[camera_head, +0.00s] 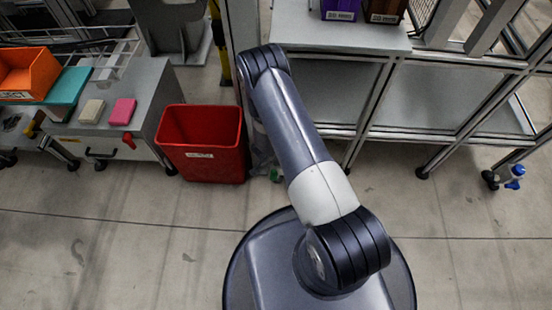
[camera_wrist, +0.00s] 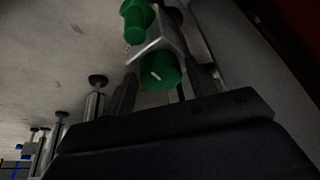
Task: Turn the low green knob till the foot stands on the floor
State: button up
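The low green knob (camera_wrist: 161,73) has a white mark on its face and shows in the wrist view, just beyond my gripper. My gripper (camera_wrist: 167,80) is open, with one dark finger on each side of the knob and gaps left between. A second green part (camera_wrist: 136,20) sits above it in the picture, on the other side of a pale metal bracket (camera_wrist: 158,45). A dark round part behind it may be the foot; its contact with the floor is not clear. In the head view a bit of green (camera_head: 275,174) shows low beside my arm, which hides my gripper.
A red bin (camera_head: 202,170) stands just left of the green part. A grey cabinet (camera_head: 150,90) is farther left. Other black feet (camera_wrist: 97,80) show in the wrist view.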

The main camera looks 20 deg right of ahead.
jog(key=c, duration=0.7)
jog(key=shift+w+r+m+p, duration=0.1)
jog(key=shift+r+m+p, duration=0.15)
jog(key=shift+m+p, duration=0.6)
jog(key=shift+w+a+f+m+g+h+p, duration=0.1)
jog(key=shift+m+g+h+p, duration=0.25)
jog(key=shift+m, duration=0.45)
jog(key=shift+w+a+f+m+g+h+p, duration=0.1)
jog(key=shift+m+g+h+p, duration=0.15)
jog(key=shift+m+g+p, duration=0.35)
jog(key=o, duration=1)
jog(key=shift+c, duration=0.2)
jog(key=p+v, duration=0.3)
jog(key=v, duration=0.7)
jog(key=shift+s+r, duration=0.25)
jog(key=shift+r, duration=0.1)
jog(key=shift+f, duration=0.1)
